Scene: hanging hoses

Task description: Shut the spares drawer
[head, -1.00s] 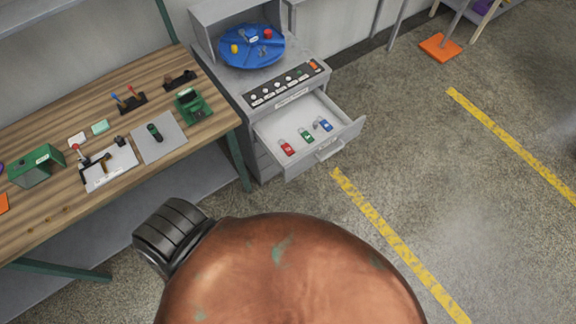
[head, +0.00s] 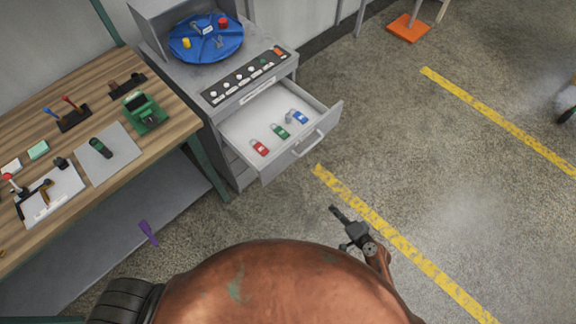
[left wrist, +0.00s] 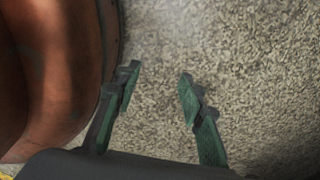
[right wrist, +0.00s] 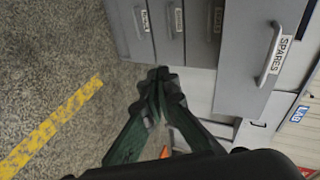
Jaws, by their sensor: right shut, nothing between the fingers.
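The spares drawer (head: 318,146) stands pulled out from the grey cabinet (head: 232,172) in the head view. Red, green and blue padlock-like items lie inside it. Its front, with a bar handle and SPARES label, shows at the upper right of the right wrist view (right wrist: 258,70). My right gripper (head: 335,210) is shut and empty, in front of the drawer and apart from it, over the floor near the yellow line. In the right wrist view its fingertips (right wrist: 160,76) meet, left of the drawer front. My left gripper (left wrist: 157,80) is open and empty above bare floor.
A wooden workbench (head: 165,150) with tools stands left of the cabinet. A blue round tray (head: 205,48) sits on the cabinet top. A purple object (head: 148,232) lies low by the bench's lower shelf. The floor right of the drawer is clear, with yellow lines (head: 400,243).

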